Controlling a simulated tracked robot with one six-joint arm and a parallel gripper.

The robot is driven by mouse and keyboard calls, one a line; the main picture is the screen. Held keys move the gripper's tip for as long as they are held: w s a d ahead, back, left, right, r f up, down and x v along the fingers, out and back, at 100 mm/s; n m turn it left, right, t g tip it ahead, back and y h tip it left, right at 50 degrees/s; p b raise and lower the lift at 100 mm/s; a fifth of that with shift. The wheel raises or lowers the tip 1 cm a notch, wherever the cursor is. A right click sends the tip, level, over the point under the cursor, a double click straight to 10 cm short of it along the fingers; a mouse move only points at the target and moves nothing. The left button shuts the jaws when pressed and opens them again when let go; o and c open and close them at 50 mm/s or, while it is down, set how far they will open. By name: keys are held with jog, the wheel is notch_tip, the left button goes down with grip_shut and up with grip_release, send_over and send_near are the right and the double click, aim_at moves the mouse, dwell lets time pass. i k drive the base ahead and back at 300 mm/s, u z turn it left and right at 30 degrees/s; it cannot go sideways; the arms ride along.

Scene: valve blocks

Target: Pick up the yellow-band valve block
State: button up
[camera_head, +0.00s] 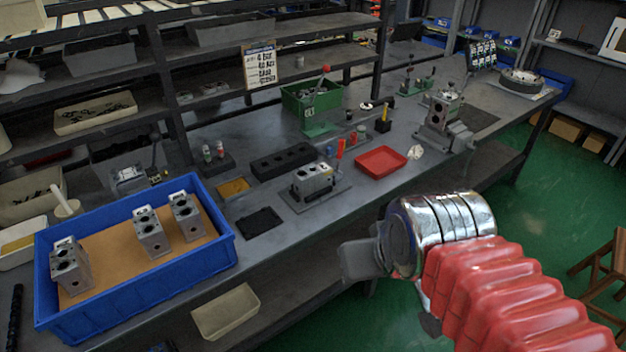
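Several grey metal valve blocks show. Three stand in the blue bin (190,268) at the left: a left one (70,266), a middle one (150,232) and a right one (186,216). Another valve block (313,181) sits on a flat plate mid-bench, and one more (443,110) is on a vise-like fixture at the right. I cannot make out a yellow band on any of them. My gripper (362,261) is in front of the bench's front edge, right of the bin and apart from all the blocks. Its fingers are mostly hidden behind the silver wrist.
A red tray (381,162), a black slotted block (284,162) and a green box (311,104) are on the bench (330,218). A black mat (260,223) lies right of the bin. A cream bin (226,312) is below the bench edge. Shelving stands behind.

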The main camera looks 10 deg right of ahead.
aim_at(311, 178)
jog(key=z, duration=1.65)
jog(key=i, duration=0.65)
jog(key=u, duration=1.15)
